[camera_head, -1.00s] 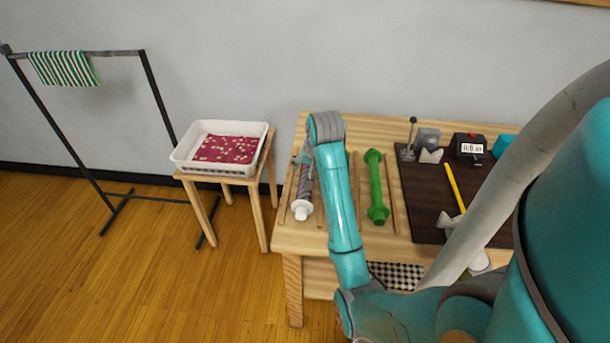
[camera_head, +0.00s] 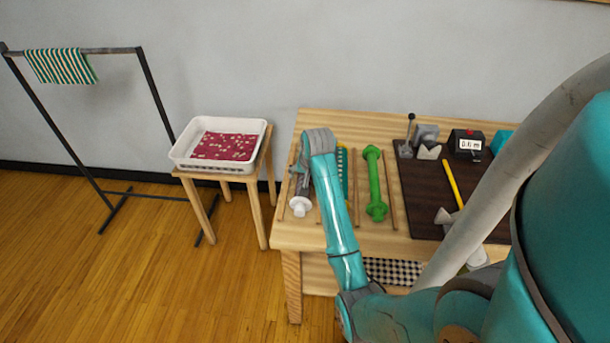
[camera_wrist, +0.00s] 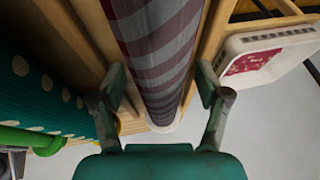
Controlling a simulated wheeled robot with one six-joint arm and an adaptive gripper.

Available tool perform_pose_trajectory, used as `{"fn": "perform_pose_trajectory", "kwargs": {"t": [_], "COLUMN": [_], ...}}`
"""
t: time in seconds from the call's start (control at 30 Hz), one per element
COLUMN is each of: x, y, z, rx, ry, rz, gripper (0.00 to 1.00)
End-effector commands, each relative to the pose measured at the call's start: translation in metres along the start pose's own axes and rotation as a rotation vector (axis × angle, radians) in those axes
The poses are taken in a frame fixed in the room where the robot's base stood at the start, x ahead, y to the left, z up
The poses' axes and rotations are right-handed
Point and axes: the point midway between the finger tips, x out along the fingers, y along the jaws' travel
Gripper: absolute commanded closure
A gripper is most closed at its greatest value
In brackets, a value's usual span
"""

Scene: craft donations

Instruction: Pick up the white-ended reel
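The white-ended reel lies between wooden rails on the table; its near white end (camera_head: 300,206) shows in the head view, the rest mostly behind my arm. In the wrist view its grey and mauve striped roll (camera_wrist: 155,55) runs up the middle, with a white end at the bottom. My gripper (camera_wrist: 160,88) is open, one finger on each side of the roll, with gaps visible. I cannot tell how far the fingertips reach down beside it. In the head view my gripper (camera_head: 298,167) is over the reel, partly hidden by my arm.
A teal dotted roll (camera_wrist: 40,90) lies beside it, partly behind my arm in the head view. A green reel (camera_head: 375,185) lies further right, then a dark mat (camera_head: 420,205) with tools. A white tray (camera_head: 180,155) with red fabric stands on a small stool at left.

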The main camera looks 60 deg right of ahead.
Motion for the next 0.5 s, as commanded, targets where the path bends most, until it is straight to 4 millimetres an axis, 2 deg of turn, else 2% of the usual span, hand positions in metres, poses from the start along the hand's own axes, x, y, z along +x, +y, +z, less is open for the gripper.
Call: {"fn": "perform_pose_trajectory", "kwargs": {"t": [0.03,0.2,0.27,0.3,0.5], "x": [-0.0001,-0.0003,-0.0003,-0.0005,-0.0010], "y": [0.0000,0.0000,-0.0001,-0.0002,-0.0003], "z": [0.0000,-0.0001,-0.0001,-0.0004,-0.0006], "rx": [0.000,0.000,0.000,0.000,0.000], "ry": [0.000,0.000,0.000,0.001,0.001], "rz": [0.000,0.000,0.000,0.000,0.000], "gripper": [0.35,0.77,0.92,0.97,0.97]}}
